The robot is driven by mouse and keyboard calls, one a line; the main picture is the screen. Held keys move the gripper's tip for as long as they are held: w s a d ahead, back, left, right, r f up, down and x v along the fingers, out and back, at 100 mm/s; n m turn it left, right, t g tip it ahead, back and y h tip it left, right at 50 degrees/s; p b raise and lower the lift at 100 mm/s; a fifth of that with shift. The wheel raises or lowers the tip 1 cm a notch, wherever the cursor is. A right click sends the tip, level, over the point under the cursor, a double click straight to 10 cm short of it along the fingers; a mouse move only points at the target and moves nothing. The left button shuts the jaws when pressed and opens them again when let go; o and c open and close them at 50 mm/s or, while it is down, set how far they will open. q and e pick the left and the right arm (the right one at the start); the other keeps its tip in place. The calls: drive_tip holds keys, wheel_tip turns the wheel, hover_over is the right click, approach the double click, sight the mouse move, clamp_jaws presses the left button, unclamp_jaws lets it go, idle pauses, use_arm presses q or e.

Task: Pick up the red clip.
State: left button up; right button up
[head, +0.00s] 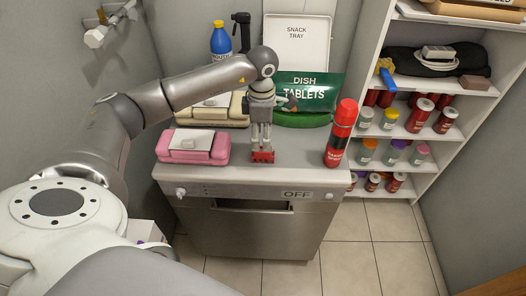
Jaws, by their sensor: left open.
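The red clip (262,157) is a small red piece on the grey top of the dishwasher (290,165), near its front edge. My left gripper (261,147) points down right above it, open, with its fingertips at the clip's upper edge. I cannot tell whether they touch it. The fingers hide part of the clip's top. My right gripper is not in view.
A pink case (192,150) lies left of the clip, and a red spray can (341,133) stands to the right. Shelves (440,90) stand at right.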

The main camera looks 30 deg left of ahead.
sight(263, 154)
use_arm(q)
drive_tip(key=shift+f, duration=0.9)
wheel_tip(263, 154, down, 5)
drive_tip(key=shift+w+d+r+p, duration=0.1)
drive_tip(key=shift+d+p, duration=0.05)
drive_tip(key=shift+p, duration=1.1)
drive_tip(key=shift+f, duration=0.25)
drive_tip(key=c, duration=0.8)
